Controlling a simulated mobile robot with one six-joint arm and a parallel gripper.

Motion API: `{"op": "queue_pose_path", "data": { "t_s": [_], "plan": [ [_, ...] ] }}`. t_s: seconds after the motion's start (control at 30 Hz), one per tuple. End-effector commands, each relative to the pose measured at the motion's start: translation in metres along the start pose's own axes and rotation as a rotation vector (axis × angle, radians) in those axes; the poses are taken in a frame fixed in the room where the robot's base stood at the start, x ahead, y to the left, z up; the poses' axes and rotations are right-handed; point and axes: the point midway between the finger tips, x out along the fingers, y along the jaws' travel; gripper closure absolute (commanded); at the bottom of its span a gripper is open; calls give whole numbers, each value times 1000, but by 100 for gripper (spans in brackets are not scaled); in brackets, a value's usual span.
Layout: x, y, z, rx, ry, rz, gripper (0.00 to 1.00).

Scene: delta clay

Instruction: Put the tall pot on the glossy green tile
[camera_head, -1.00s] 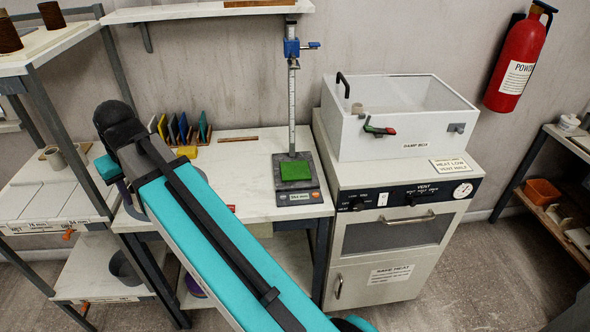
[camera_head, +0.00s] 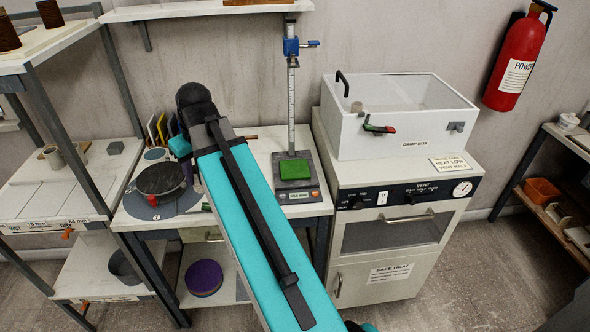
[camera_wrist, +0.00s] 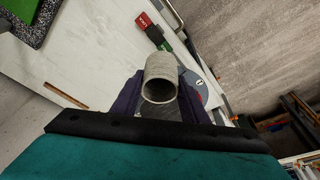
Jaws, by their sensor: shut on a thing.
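The glossy green tile (camera_head: 295,169) lies on the dark base plate of a measuring stand on the worktable. Its corner also shows at the top left of the wrist view (camera_wrist: 22,7). My gripper (camera_wrist: 160,88) is shut on a grey, hollow, tube-like pot (camera_wrist: 161,77). The pot's open end faces the wrist camera, and purple fingers are on either side.
The measuring stand's post (camera_head: 292,95) rises behind the tile. A turntable (camera_head: 160,180) stands at the table's left. Upright coloured tiles (camera_head: 160,128) stand behind it, partly hidden. A red-and-green tool (camera_wrist: 150,27) lies on the table. A white damp box (camera_head: 400,118) stands right.

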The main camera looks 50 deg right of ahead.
Motion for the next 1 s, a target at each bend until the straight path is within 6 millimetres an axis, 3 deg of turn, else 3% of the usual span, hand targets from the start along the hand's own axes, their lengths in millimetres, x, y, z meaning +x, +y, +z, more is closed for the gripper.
{"op": "queue_pose_path", "data": {
  "t_s": [0.1, 0.5, 1.0],
  "plan": [
    [-1, 30, 16, 2, -4, 0, 86],
    [-8, 114, 70, -12, -6, -10, 86],
    [-22, 202, 155, -33, 8, -18, 86]
  ]
}}
